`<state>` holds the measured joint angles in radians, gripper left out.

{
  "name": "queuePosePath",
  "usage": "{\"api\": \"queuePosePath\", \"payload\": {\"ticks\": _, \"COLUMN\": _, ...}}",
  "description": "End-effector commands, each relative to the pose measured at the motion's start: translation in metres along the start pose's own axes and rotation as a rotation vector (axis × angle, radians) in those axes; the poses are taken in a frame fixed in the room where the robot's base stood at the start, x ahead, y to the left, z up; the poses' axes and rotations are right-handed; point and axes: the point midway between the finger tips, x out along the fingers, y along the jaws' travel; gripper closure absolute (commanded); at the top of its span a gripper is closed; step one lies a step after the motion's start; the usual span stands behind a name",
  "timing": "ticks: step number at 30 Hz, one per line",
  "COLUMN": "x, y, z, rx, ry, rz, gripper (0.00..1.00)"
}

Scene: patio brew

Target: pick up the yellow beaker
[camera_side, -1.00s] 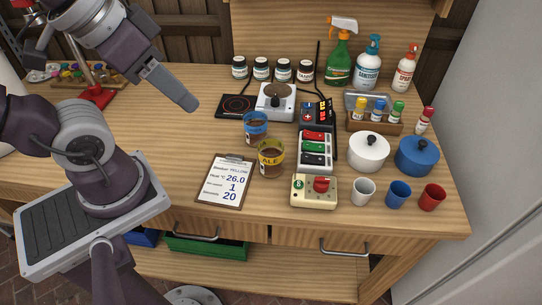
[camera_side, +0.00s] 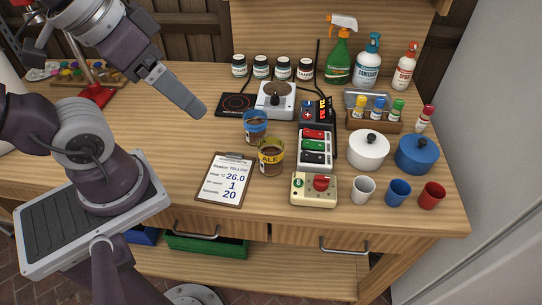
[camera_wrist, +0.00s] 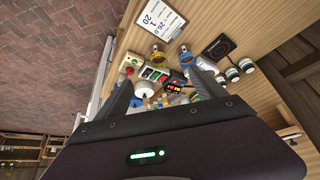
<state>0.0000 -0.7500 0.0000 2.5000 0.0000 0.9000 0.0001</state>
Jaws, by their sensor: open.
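The yellow beaker (camera_side: 270,158) is a clear cup with a yellow band marked ALE and dark brown contents. It stands upright on the bench, right of the clipboard (camera_side: 225,180), and also shows in the wrist view (camera_wrist: 158,59). My gripper (camera_side: 197,107) is in the air to the left of and above the beaker, well apart from it. In the wrist view its two fingers (camera_wrist: 163,90) are spread with nothing held between them.
A blue-banded beaker (camera_side: 255,127) stands close behind the yellow one. A control box with a red knob (camera_side: 313,189) and a switch strip (camera_side: 317,148) are to its right. A black hot plate (camera_side: 237,105) lies behind. The bench at left is mostly clear.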

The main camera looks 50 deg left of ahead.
Motion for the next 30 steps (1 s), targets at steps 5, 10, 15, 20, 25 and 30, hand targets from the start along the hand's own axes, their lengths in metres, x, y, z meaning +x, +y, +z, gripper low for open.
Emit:
{"api": "queuePosePath", "payload": {"ticks": 5, "x": 0.000, "y": 0.000, "z": 0.000, "rx": 0.000, "ry": 0.000, "rz": 0.000, "gripper": 0.20}}
{"api": "queuePosePath", "payload": {"ticks": 10, "x": 0.012, "y": -0.003, "z": -0.011, "rx": 0.161, "ry": -0.149, "rz": -0.026, "gripper": 0.20}}
{"api": "queuePosePath", "payload": {"ticks": 15, "x": 0.061, "y": -0.004, "z": -0.039, "rx": 0.589, "ry": -0.484, "rz": -0.119, "gripper": 0.20}}
{"api": "queuePosePath", "payload": {"ticks": 20, "x": 0.130, "y": 0.008, "z": -0.058, "rx": 1.019, "ry": -0.774, "rz": -0.251, "gripper": 0.20}}
{"api": "queuePosePath", "payload": {"ticks": 25, "x": 0.214, "y": 0.032, "z": -0.057, "rx": 1.461, "ry": -1.035, "rz": -0.446, "gripper": 0.20}}
{"api": "queuePosePath", "payload": {"ticks": 30, "x": 0.263, "y": 0.047, "z": -0.047, "rx": 1.708, "ry": -1.166, "rz": -0.595, "gripper": 0.20}}
